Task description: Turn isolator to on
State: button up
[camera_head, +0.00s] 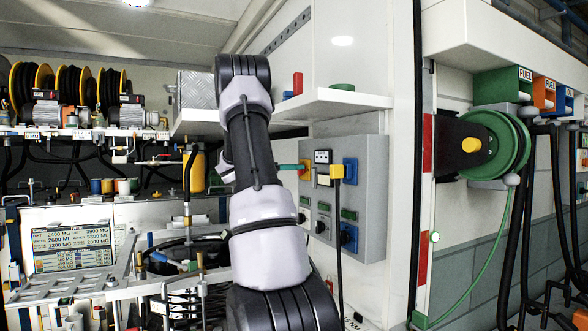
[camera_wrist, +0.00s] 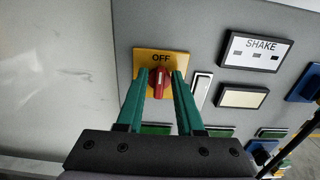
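The isolator is a red rotary knob (camera_wrist: 159,84) on a square yellow plate (camera_wrist: 143,58) marked OFF, seen in the wrist view. The knob's handle stands roughly upright in the picture, toward the OFF word. My gripper (camera_wrist: 157,77) has two green fingers, one on each side of the knob. They look spread, with a small gap on each side; whether either touches is unclear. In the head view my gripper (camera_head: 290,167) reaches the left side of the grey control panel (camera_head: 372,185), and my arm covers part of that area.
Right of the isolator in the wrist view are a white strip (camera_wrist: 201,90), a SHAKE label (camera_wrist: 257,51) and a cream plate (camera_wrist: 243,97). A yellow plug (camera_head: 337,172) with a hanging black cable is close by in the head view. A white shelf (camera_head: 345,100) overhangs the panel.

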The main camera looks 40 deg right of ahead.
grip_shut()
jog(key=m, duration=1.1)
jog(key=s+f+m, duration=0.1)
jog(key=m, duration=0.5)
jog(key=shift+a+f+m, duration=0.1)
jog(key=shift+a+m, duration=0.1)
jog(key=shift+m, duration=0.1)
dwell(0.5)
jog(key=shift+o, duration=1.9)
grip_release()
jog(key=shift+m, duration=0.3)
